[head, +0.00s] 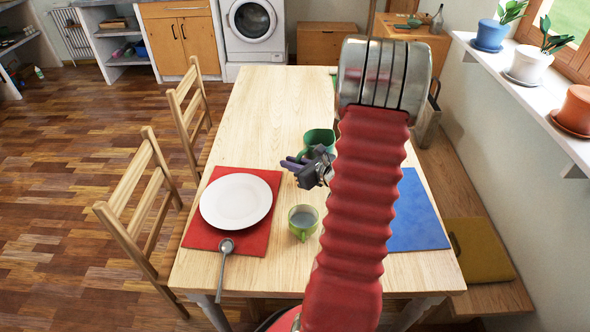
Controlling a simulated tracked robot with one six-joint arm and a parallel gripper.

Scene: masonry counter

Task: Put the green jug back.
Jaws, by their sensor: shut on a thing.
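The green jug (318,137) is near the middle of the wooden table, left of my red arm, which hides its right side. My gripper (294,163) is at the jug's near left side and is shut on it. The exact place of the grip is hard to see. I cannot tell whether the jug touches the table or is held just above it.
A light green mug (303,221) stands near the front edge. To its left are a white plate (236,201) on a red mat (262,178) and a spoon (225,264). A blue mat (418,220) lies to the right. Wooden chairs (140,205) line the left side. The table's far left is clear.

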